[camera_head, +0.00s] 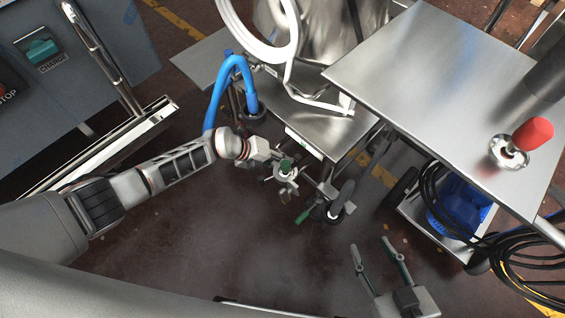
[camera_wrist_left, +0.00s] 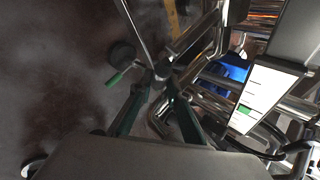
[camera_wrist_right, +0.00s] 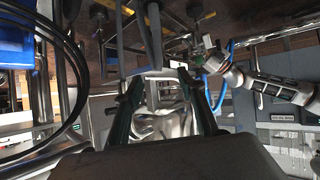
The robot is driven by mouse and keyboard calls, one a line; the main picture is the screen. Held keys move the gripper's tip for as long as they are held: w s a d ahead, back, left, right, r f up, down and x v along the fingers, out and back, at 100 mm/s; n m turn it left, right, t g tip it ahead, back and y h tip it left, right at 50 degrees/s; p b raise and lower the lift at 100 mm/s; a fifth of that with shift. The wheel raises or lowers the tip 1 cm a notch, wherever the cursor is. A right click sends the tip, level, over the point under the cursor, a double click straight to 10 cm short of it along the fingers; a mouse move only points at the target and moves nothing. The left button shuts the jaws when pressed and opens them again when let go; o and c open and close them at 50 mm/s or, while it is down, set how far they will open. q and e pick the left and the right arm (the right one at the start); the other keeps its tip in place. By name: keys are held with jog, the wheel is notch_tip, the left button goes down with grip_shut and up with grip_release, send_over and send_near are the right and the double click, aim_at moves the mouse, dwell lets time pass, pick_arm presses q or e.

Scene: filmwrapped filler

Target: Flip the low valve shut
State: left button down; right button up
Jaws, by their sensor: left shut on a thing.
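The low valve shows a green-tipped lever (camera_head: 303,216), low beside the cart's caster. The lever also shows in the left wrist view (camera_wrist_left: 115,78), left of the fingertips. My left gripper (camera_head: 290,188) reaches in from the left over this spot. In the left wrist view its fingers (camera_wrist_left: 161,75) converge and are shut on a small part of the low valve. The exact contact is too dark and small to make out. My right gripper (camera_head: 376,252) is open and empty above the floor at the lower right. In the right wrist view its fingers (camera_wrist_right: 158,85) stand apart.
A steel table (camera_head: 430,85) with a red knob (camera_head: 532,133) overhangs on the right. Blue hose (camera_head: 216,90) and a white coil stand behind my left gripper. Black cables (camera_head: 505,245) and a blue bin (camera_head: 460,207) are at right. A grey cabinet (camera_head: 80,95) is at left. Front floor is open.

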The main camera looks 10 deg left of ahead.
pick_arm(q)
jog(key=shift+f, duration=0.1)
dwell(0.4)
jog(key=c, duration=1.9)
grip_release()
jog(key=v, duration=1.2)
jog(key=shift+s+d, duration=0.15)
